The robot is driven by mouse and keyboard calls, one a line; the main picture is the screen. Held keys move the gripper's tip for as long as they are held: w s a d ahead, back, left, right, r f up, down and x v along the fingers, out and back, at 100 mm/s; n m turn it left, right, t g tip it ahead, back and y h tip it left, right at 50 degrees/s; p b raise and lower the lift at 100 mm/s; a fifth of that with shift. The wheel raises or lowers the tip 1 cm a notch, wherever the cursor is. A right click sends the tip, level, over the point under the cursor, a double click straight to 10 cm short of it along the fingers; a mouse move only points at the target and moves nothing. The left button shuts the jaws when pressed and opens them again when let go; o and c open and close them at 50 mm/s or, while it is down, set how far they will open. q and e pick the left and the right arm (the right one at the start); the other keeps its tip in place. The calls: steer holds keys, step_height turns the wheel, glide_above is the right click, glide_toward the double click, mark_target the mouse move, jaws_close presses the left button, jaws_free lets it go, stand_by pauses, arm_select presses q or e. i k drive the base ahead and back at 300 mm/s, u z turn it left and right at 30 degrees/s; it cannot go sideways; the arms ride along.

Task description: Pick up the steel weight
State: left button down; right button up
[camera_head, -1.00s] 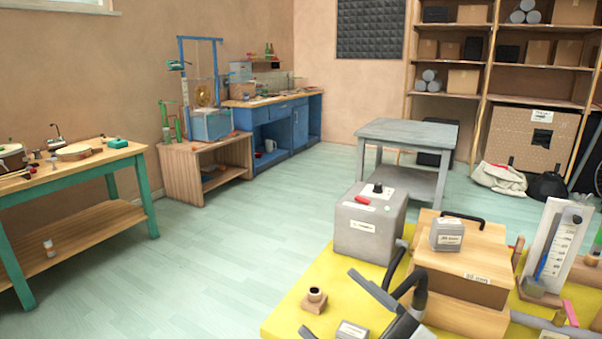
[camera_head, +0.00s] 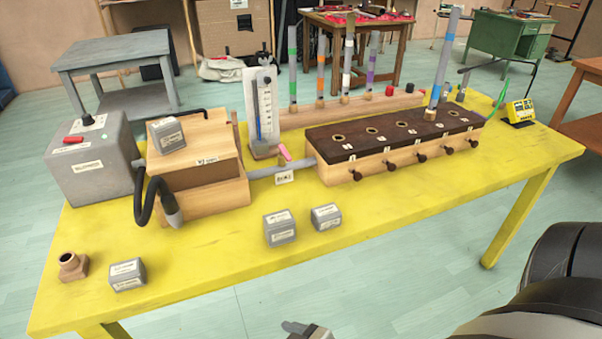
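Several small grey metal blocks with white labels could be the steel weight; I cannot tell which is meant. One grey weight (camera_head: 279,228) sits on the yellow table (camera_head: 215,260) near its front middle. A second weight (camera_head: 326,217) stands just right of it, and a third (camera_head: 127,274) at the front left. A fourth weight (camera_head: 167,135) rests tilted on the wooden bellows box. A grey gripper tip (camera_head: 306,331), seemingly my right one, shows at the bottom edge, below and clear of the table weights. Most of it is cut off. My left gripper is out of view.
A large grey box (camera_head: 93,160), a bellows box (camera_head: 205,190) with a black hose (camera_head: 148,199), and a dark-topped wooden chest (camera_head: 395,145) with tubes stand behind the weights. A small wooden socket (camera_head: 73,266) is at front left. The front right tabletop is clear.

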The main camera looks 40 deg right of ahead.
mark_target(280, 226)
steer(key=z, duration=1.05)
steer(key=k, duration=1.05)
steer(key=u, duration=1.05)
steer(key=i, duration=1.35)
steer(key=z, duration=0.65)
